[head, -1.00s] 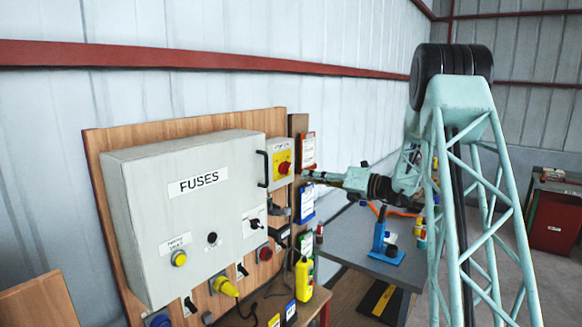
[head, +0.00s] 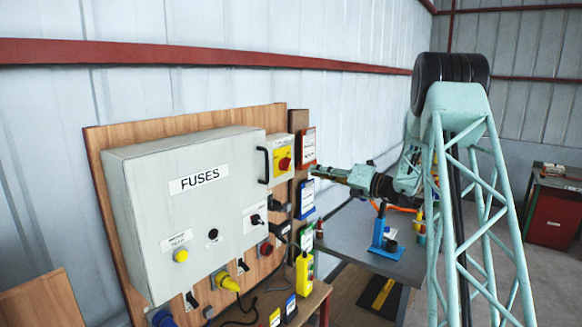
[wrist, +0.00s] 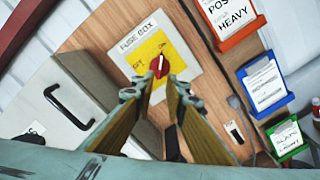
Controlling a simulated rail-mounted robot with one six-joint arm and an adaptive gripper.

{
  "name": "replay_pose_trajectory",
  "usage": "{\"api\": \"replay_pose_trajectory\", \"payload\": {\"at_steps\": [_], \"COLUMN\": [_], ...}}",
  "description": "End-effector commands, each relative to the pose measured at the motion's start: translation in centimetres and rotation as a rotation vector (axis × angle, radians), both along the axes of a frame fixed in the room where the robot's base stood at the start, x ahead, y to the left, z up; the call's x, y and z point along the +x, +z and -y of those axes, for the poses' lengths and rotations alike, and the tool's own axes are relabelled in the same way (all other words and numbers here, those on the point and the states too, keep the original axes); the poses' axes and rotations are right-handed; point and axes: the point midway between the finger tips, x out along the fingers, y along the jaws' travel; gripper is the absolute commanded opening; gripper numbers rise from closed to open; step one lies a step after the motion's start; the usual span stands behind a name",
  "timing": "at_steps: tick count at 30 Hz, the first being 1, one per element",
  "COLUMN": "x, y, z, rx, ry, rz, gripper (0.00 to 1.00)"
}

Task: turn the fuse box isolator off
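The fuse box isolator is a red rotary knob (wrist: 160,65) on a yellow square inside a pale plate labelled "FUSE BOX". In the head view the isolator (head: 284,163) is on the wooden board, right of the grey fuse cabinet. My gripper (wrist: 160,85) has two fingers with a narrow empty gap, lined up just below the knob in the picture. In the head view my gripper (head: 313,171) is right of the isolator, apart from it.
The grey cabinet marked "FUSES" (head: 150,205) has a black handle (wrist: 62,107) left of the isolator. Orange, blue and green document holders (wrist: 265,85) hang to the right. Plugs and cables hang below; a workbench (head: 345,240) stands behind at right.

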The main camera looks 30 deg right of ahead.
Motion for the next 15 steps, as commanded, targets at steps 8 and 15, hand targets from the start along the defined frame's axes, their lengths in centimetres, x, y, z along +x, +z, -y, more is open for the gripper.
{"api": "replay_pose_trajectory", "payload": {"at_steps": [8,15], "x": [2.7,5.5], "y": [0.0,0.1], "z": [-1.5,-2.9], "rx": [0.0,0.0], "ry": [0.001,0.001], "rz": [-0.002,-0.001], "gripper": [0.12,0.12]}}
